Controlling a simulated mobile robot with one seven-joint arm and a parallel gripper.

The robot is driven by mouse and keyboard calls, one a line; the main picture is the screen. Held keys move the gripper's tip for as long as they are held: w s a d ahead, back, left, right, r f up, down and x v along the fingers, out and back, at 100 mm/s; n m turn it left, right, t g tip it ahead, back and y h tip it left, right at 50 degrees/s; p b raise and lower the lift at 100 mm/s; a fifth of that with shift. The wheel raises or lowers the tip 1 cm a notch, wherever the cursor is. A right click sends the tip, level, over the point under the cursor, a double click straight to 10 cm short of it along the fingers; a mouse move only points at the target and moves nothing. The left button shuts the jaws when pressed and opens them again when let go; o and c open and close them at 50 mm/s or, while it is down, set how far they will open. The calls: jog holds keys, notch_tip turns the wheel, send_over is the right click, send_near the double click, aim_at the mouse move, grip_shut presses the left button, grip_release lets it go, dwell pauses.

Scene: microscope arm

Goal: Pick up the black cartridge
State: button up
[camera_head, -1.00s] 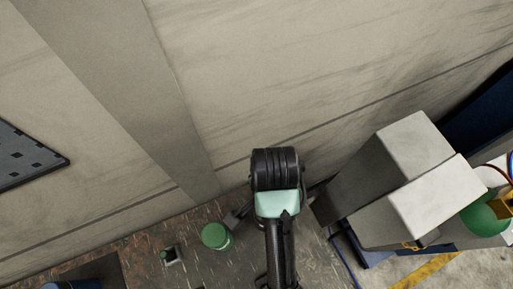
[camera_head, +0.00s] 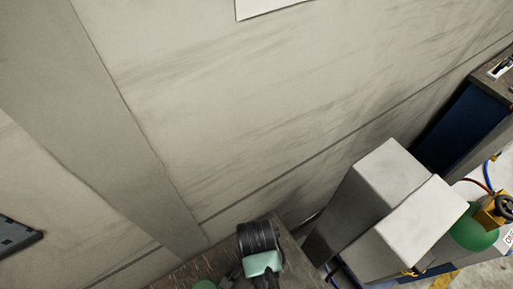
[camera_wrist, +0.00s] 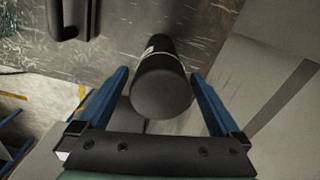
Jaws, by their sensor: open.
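The black cartridge (camera_wrist: 160,92) is a dark cylinder with a thin pale band near its far end. In the wrist view it stands out from the worn grey-brown surface toward the camera, between the two blue fingers. My gripper (camera_wrist: 160,74) is open, with a finger on each side of the cartridge and visible gaps on both sides. In the head view my arm covers this spot, and neither the cartridge nor the fingers can be made out there.
Another dark object (camera_wrist: 68,20) lies at upper left in the wrist view. In the head view a green round object (camera_head: 205,285) shows at the bottom edge, left of my arm. A grey-white box (camera_head: 392,185) stands to the right. A wall (camera_head: 230,100) rises behind.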

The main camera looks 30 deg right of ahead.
jog(key=shift+f, duration=1.05)
grip_shut()
